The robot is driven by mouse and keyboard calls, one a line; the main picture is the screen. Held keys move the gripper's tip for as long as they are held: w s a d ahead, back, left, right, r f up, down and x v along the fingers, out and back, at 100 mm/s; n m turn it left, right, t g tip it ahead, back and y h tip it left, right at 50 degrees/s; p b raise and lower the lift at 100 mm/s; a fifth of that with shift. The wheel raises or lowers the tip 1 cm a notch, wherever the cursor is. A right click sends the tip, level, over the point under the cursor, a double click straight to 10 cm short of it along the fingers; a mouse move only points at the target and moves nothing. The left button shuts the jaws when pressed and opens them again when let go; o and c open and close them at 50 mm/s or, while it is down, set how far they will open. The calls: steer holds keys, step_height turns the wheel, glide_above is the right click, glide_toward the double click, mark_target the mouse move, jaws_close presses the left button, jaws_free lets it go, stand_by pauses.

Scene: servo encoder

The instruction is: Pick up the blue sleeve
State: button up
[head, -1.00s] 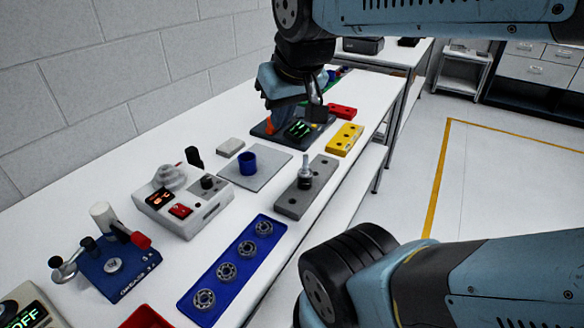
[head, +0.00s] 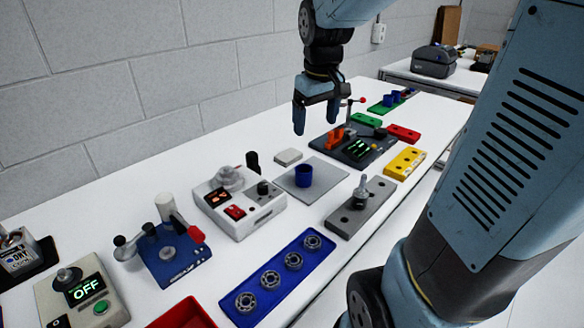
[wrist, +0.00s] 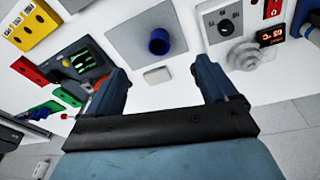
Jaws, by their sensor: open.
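The blue sleeve (head: 303,176) stands upright on a flat grey plate (head: 328,190) on the white bench in the head view. My gripper (head: 316,120) is open and empty, raised above the bench behind the sleeve. In the wrist view the sleeve (wrist: 159,42) shows its dark open bore, beyond and between the two spread fingers of my gripper (wrist: 160,75), clear of both. More small blue sleeves (head: 391,97) stand on a green tray at the far end of the bench.
A white heater-like unit (head: 240,200) with a red display is left of the plate, and a small pale block (head: 288,156) sits behind it. A grey block with a metal post (head: 360,205) is right. A blue bearing tray (head: 275,280) lies in front. A dark fixture (head: 352,145) is behind.

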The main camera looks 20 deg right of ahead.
steer(key=n+g, duration=0.1)
steer(key=g, duration=0.1)
glide_above(304, 170)
steer(key=s, duration=0.3)
step_height(304, 170, down, 6)
steer(key=shift+n, duration=0.3)
steer(key=f, duration=1.4)
steer(key=shift+w+a+f, duration=0.1)
steer(key=shift+w+a, duration=0.3)
steer(key=c, duration=1.1)
